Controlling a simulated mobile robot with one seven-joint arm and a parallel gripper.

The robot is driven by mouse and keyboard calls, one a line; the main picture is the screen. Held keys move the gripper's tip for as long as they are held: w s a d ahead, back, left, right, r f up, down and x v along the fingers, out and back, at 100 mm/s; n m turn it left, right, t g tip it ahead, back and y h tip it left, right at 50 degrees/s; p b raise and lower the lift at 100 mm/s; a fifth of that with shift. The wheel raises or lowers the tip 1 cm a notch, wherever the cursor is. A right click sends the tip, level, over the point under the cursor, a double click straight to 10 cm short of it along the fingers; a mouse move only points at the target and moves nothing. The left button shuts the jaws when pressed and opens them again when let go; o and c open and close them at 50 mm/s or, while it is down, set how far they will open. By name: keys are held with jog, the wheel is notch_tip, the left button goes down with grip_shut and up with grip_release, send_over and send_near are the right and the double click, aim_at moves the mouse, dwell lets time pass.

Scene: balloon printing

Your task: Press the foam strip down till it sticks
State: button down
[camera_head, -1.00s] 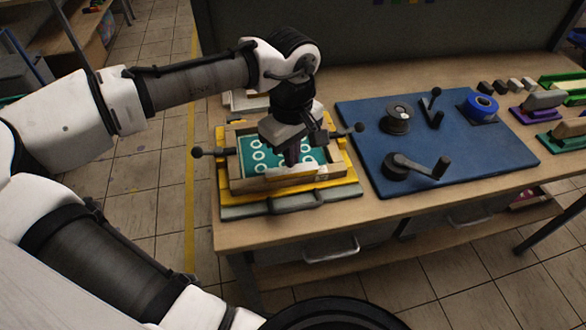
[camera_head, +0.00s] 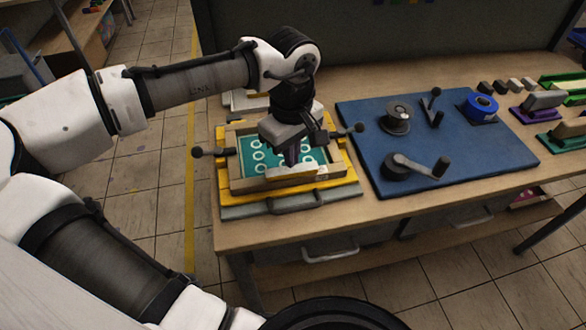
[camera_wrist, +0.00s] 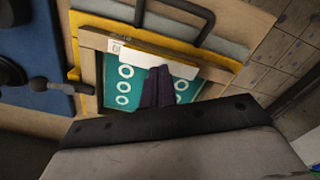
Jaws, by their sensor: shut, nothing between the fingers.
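A teal screen with white rings (camera_head: 256,157) sits in a wooden frame (camera_head: 240,184) on a yellow base (camera_head: 227,202). A white strip, apparently the foam strip (camera_wrist: 130,52), lies along the frame's near inner edge. It also shows in the head view (camera_head: 280,172). My gripper (camera_wrist: 158,72) is shut and empty, pointing down over the screen. Its fingertips overlap the middle of the strip's inner edge in the wrist view; I cannot tell whether they touch it. In the head view my gripper (camera_head: 291,163) hides part of the screen and strip.
Black knobs (camera_head: 197,152) stick out on both sides of the frame. Green and purple trays stand farther right. The table's front edge is close to the base.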

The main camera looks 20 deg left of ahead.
jog(key=shift+f+b, duration=0.4)
jog(key=shift+f, duration=0.55)
dwell(1.6)
notch_tip(320, 180, up, 8)
jog(key=p, duration=0.7)
dwell(0.5)
